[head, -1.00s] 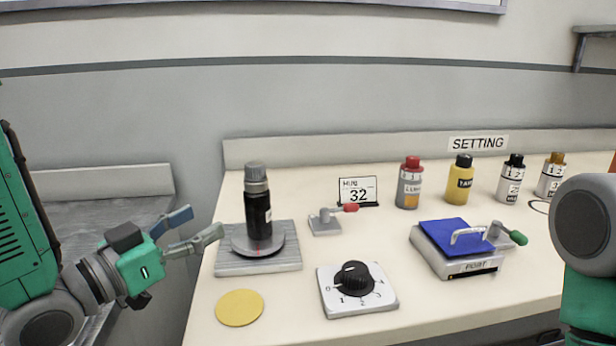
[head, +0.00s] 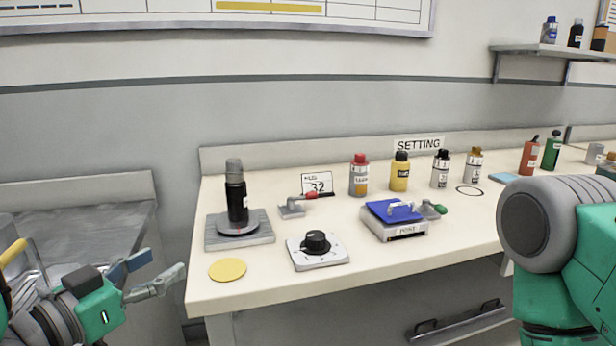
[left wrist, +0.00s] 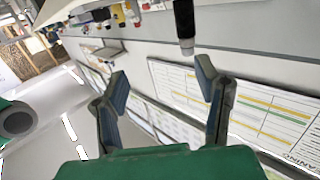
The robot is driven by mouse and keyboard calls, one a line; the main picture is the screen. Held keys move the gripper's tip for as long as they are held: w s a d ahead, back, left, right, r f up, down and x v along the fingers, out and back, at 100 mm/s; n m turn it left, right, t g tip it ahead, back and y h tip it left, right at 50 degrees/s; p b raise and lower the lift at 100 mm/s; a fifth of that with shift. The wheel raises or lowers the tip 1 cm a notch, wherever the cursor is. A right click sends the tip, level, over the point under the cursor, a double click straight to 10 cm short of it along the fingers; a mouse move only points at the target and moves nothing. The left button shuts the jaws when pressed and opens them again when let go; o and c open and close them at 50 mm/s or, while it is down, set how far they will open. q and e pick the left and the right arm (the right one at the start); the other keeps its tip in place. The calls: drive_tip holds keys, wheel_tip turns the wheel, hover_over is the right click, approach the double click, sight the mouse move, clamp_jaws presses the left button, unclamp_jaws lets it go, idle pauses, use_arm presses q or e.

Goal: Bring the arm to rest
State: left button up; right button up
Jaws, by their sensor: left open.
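My left gripper (head: 150,277) is at the lower left of the head view, in front of the bench's left edge. Its fingers are spread and hold nothing. The left wrist view also shows the open fingers (left wrist: 165,100) with empty space between them. A black bottle with a grey cap (head: 237,195) stands upright on a round plate on a grey base, apart from the gripper; a dark cylinder shows beyond the fingers in the left wrist view. My right arm (head: 560,250) fills the right edge of the head view, but its gripper is not visible.
The cream bench (head: 400,265) holds a dial box (head: 318,250), a yellow disc (head: 227,270), a small red-tipped lever (head: 298,204), a blue-topped device (head: 392,215) and several bottles. A grey side counter (head: 85,235) lies left, with a gap before the bench.

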use_arm(q)
drive_tip(key=s+a+f+n+g+y+p, duration=0.1)
drive_tip(key=s+f+n+g+y+p, duration=0.2)
drive_tip(key=f, duration=0.7)
drive_tip(key=s+a+f+g+y+p, duration=0.1)
drive_tip(key=s+a+f+g+y, duration=0.25)
drive_tip(key=f, duration=0.65)
drive_tip(key=s+f+n+g+y+p, duration=0.1)
drive_tip(key=s+f+g, duration=0.3)
drive_tip(key=s, duration=0.6)
drive_tip(key=s+f+g+p, duration=0.1)
drive_tip(key=s+f+g, duration=0.3)
drive_tip(key=s, duration=0.5)
drive_tip(key=shift+s+a+f+n+y+p, duration=0.3)
drive_tip(key=shift+s+f+n+y+p, duration=0.1)
drive_tip(key=shift+f, duration=0.35)
drive_tip(key=shift+w, duration=0.1)
drive_tip(key=shift+c, duration=0.2)
